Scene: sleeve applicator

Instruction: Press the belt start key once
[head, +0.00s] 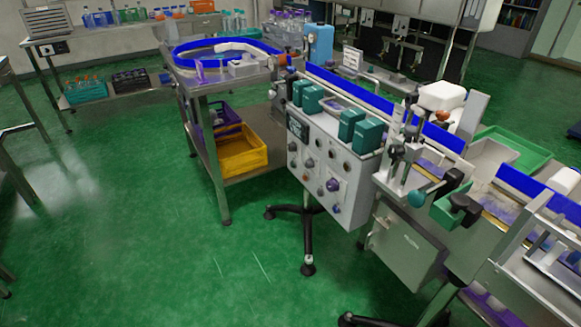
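The sleeve applicator (318,125) stands right of the middle in the head view. Its light grey front control panel (322,153) carries a small dark display (298,128) and several round knobs and buttons. One larger purple-blue knob (332,185) sits low on the panel. The labels are too small to read, so I cannot tell which control is the belt start key. Neither of my grippers shows in this view.
A conveyor with blue side rails (350,92) runs along the machine towards the lower right. A steel table (208,85) with a blue-rimmed ring stands left of it, with a yellow crate (240,152) below. Black stand feet (308,268) reach onto the open green floor (130,235).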

